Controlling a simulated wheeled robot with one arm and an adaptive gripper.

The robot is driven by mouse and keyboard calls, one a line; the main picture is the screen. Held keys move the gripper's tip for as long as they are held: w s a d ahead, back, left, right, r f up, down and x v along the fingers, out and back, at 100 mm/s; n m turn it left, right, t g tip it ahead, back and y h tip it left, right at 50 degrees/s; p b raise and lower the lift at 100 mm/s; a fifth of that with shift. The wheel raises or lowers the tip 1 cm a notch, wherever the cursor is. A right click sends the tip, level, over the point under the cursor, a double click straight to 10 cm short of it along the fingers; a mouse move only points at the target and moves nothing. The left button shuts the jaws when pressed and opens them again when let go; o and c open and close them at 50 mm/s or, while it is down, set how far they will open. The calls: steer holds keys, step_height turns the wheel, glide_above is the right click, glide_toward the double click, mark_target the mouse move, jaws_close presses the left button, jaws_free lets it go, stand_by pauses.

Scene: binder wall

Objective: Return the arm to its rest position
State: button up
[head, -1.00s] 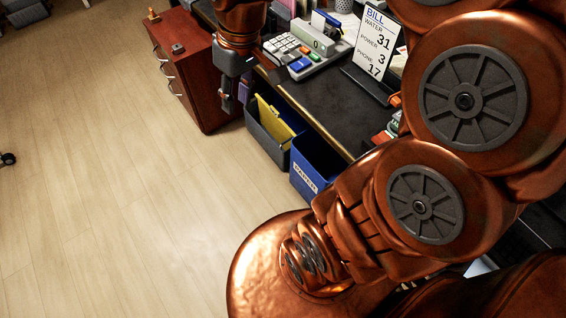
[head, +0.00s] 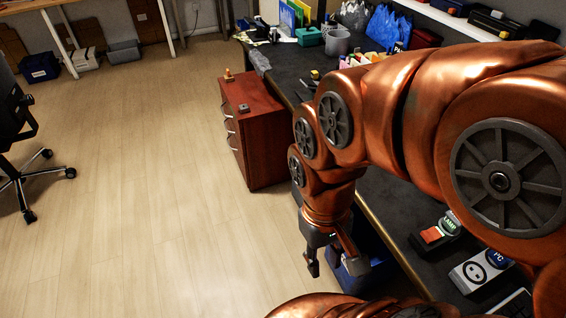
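My copper-coloured arm fills the right side of the head view, bent from the lower right over the dark desk and down. My gripper (head: 334,264) hangs at its end, pointing down, beside the desk's front edge. Its dark fingers stand apart, and I see nothing between them. A blue bin (head: 366,272) is partly hidden behind and below the gripper.
A reddish wooden drawer cabinet (head: 252,140) stands left of the desk (head: 395,205). Labelled devices, including a white one (head: 480,270), lie on the desk at the lower right. An office chair (head: 22,150) stands at far left. The wooden floor (head: 140,200) between is clear.

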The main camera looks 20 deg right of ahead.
step_height(320, 180, up, 11)
steer(key=p, duration=1)
steer(key=shift+w+p, duration=0.15)
steer(key=shift+p, duration=0.15)
